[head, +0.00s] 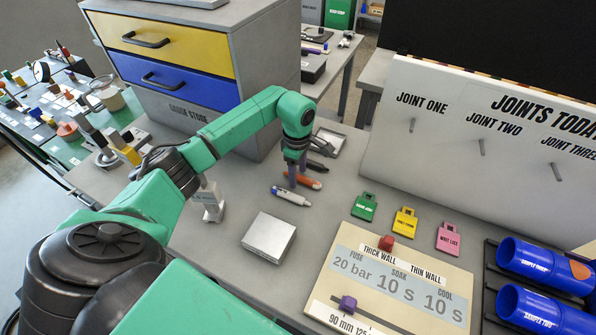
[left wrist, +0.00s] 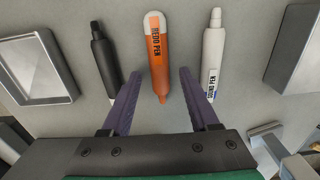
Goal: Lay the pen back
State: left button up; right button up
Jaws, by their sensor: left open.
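An orange pen with a white end, lettered "REDO PEN" (left wrist: 158,50), lies on the grey bench top; it also shows in the head view (head: 311,184). A black pen (left wrist: 104,60) lies on one side of it and a white pen with a blue part, lettered "SOUND PEN" (left wrist: 212,50), on the other. In the head view the black pen (head: 318,166) is farther back and the white pen (head: 292,196) nearer. My left gripper (left wrist: 161,73) is open, its purple fingers on either side of the orange pen; contact cannot be told. My right gripper is not in view.
A silver block (head: 269,232) lies in front of the pens, and a shallow metal tray (head: 328,145) behind them. Green (head: 364,207), yellow (head: 405,222) and pink (head: 448,239) tags lie to the right. A drawer cabinet (head: 262,62) stands behind my left arm.

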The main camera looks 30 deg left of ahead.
aim_at(298, 176)
pick_arm(q)
jog(key=shift+r, duration=0.55)
notch_tip(298, 176, up, 11)
jog(key=b, duration=0.3)
jog(key=shift+s+f, duration=0.1)
